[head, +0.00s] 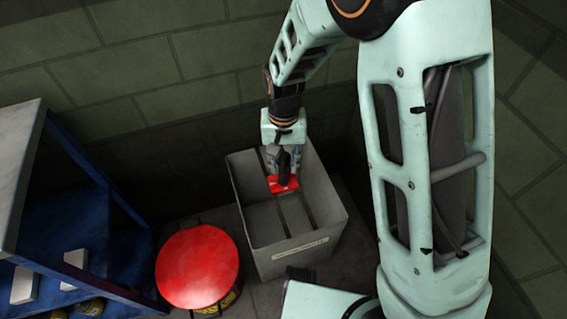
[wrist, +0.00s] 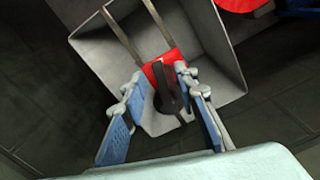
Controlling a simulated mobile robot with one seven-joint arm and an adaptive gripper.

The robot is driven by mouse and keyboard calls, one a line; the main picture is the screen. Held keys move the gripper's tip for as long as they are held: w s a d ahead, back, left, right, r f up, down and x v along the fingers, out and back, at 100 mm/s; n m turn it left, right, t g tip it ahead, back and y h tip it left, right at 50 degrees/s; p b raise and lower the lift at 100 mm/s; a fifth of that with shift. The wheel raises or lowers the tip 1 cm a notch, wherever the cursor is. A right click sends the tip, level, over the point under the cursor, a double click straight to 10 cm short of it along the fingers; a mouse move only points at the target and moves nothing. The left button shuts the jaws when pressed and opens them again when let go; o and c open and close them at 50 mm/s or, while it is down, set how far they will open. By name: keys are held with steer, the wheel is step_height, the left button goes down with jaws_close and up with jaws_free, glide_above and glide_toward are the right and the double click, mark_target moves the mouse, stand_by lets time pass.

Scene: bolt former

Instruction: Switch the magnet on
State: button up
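A red block with a dark upright piece on it, perhaps the magnet and its handle or lever, shows at the far end inside a grey bin (head: 290,262). The red part (head: 290,185) is just below my gripper (head: 284,170). In the wrist view, the red block (wrist: 159,68) and the dark piece (wrist: 168,97) lie between the two blue-grey fingers of my gripper (wrist: 160,78). The fingers stand apart on either side of the dark piece, with a gap visible at the left finger. I cannot tell whether the right finger touches it.
A red round-topped drum (head: 198,268) stands left of the bin. A blue shelf unit with a grey panel (head: 22,170) is at the far left, holding white blocks (head: 76,260). The bin's walls surround the red block. A brick wall (head: 150,70) is behind.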

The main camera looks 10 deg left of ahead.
steer(key=shift+c, duration=0.6)
jaws_close()
steer(key=shift+w+d+n+p, duration=0.2)
steer(key=shift+d+n, duration=0.1)
steer(key=shift+n, duration=0.45)
steer(key=shift+w+d+n+p, duration=0.1)
steer(key=shift+d+n+p, duration=0.15)
steer(key=shift+n, duration=0.5)
steer(key=shift+o, duration=0.6)
jaws_free()
steer(key=shift+r, duration=0.1)
step_height(320, 180, up, 12)
